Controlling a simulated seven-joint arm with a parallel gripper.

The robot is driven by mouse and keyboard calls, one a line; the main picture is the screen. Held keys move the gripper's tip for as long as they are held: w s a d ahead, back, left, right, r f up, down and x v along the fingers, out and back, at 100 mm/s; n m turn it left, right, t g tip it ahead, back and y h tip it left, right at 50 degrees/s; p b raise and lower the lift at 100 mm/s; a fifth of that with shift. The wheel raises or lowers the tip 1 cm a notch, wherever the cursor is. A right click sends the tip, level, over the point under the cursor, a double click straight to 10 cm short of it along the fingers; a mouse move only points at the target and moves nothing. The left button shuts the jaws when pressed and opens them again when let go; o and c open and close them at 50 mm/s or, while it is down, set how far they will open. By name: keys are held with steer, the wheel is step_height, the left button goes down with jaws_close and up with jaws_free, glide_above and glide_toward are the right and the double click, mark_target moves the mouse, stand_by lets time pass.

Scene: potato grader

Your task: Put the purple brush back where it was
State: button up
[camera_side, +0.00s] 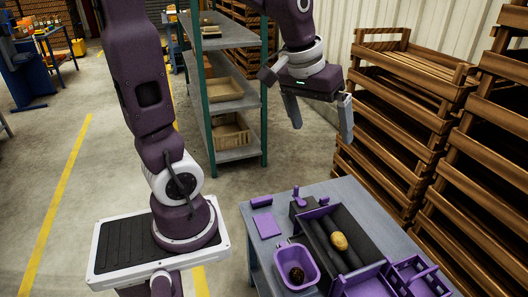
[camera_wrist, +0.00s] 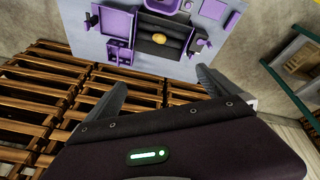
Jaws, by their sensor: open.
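A small purple bar that looks like the brush (camera_side: 262,201) lies at the far left corner of the grey table (camera_side: 345,190). In the wrist view it appears as a purple bar (camera_wrist: 233,20) at the upper right. My gripper (camera_side: 322,132) is open and empty, high above and behind the table, apart from everything on it. Its two fingers (camera_wrist: 160,82) are spread wide in the wrist view, with nothing between them. The bar's bristles are too small to make out.
A flat purple pad (camera_side: 267,227) lies near the bar. The purple grader (camera_side: 310,222) has dark rollers with a potato (camera_side: 339,241) on them. A purple bin (camera_side: 283,258) holds a dark lump. Stacked wooden crates (camera_side: 395,110) and a green-framed shelf (camera_side: 208,110) stand behind.

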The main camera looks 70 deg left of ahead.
steer(key=s+d+m+t, duration=0.1)
steer(key=s+d+m, duration=0.1)
steer(key=s+d, duration=0.2)
steer(key=s+d+r+m, duration=0.1)
steer(key=s+d+m, duration=0.2)
steer(key=s, duration=0.7)
steer(key=shift+s+d+r+m+t, duration=0.3)
steer(key=shift+s+d+t, duration=0.1)
steer(key=shift+d, duration=0.1)
